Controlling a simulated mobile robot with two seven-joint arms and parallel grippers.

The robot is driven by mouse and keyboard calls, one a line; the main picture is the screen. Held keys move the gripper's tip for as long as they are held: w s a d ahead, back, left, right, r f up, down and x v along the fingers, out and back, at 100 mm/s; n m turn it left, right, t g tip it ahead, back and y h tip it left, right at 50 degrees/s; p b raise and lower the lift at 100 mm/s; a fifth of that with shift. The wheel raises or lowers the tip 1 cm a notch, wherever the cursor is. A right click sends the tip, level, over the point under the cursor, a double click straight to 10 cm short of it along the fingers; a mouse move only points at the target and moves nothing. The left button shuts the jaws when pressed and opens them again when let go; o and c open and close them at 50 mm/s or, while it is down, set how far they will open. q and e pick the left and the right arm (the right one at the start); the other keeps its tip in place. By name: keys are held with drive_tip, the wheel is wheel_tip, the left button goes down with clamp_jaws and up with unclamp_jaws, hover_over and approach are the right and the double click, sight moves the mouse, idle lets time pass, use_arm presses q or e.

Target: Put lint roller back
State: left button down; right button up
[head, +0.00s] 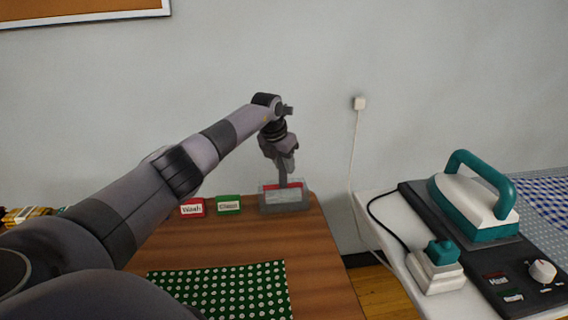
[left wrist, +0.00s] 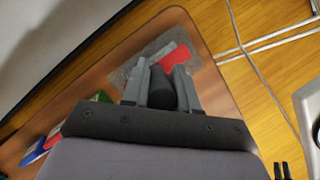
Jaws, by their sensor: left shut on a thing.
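My left gripper (head: 284,158) is above the far right corner of the wooden table, pointing down. In the left wrist view its fingers (left wrist: 160,88) are shut on a dark rounded grip, which I take as the lint roller (left wrist: 161,90). Below it stands a clear tray (head: 286,204), which also shows in the left wrist view (left wrist: 128,73). A red part (left wrist: 177,55) shows at the tray, but I cannot tell whether it belongs to the roller or the tray. The roller's lower end is hard to make out.
A red sign (head: 192,208) and a green sign (head: 228,205) stand left of the tray. A green dotted mat (head: 225,290) lies in front. Right of a floor gap, a white table (head: 384,204) bears an iron (head: 470,200). A cord (head: 352,150) hangs along the wall.

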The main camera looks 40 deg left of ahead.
use_arm(q)
drive_tip(key=shift+f, duration=0.3)
drive_tip(key=c, duration=0.9)
unclamp_jaws()
drive_tip(key=shift+o, duration=0.2)
drive_tip(key=shift+r, duration=0.6)
drive_tip(key=v, duration=1.1)
drive_tip(key=shift+s+r, duration=0.2)
